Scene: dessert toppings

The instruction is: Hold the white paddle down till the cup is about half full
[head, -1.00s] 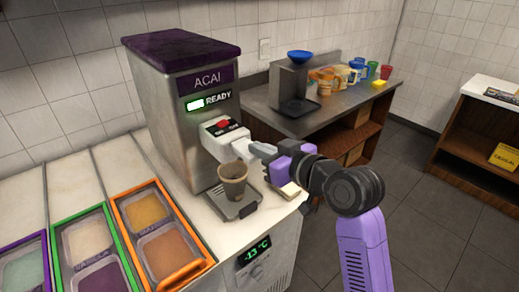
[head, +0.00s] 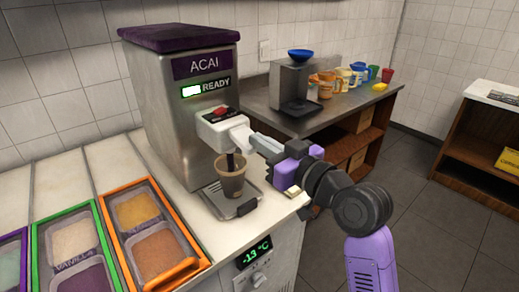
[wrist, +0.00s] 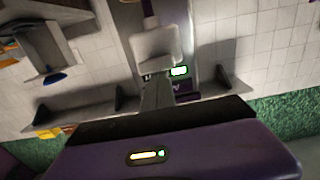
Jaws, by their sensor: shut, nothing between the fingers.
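The steel ACAI machine (head: 185,110) stands on the white counter, its display reading READY. Its white paddle (head: 239,134) is tilted under the spout head, and it also shows in the wrist view (wrist: 155,45). My gripper (head: 258,143) is shut and empty, its fingertips against the paddle; in the wrist view the shut fingers (wrist: 156,92) reach it. A dark purple stream falls from the spout into the brown paper cup (head: 231,186). The cup stands upright on the drip tray (head: 215,200). The level inside the cup is hard to tell.
Topping tubs in orange (head: 187,268), green and purple frames are at the left. A small pale block (head: 293,192) lies at the counter's right edge. Behind, a steel table (head: 340,108) holds a coffee machine (head: 290,85) and several mugs.

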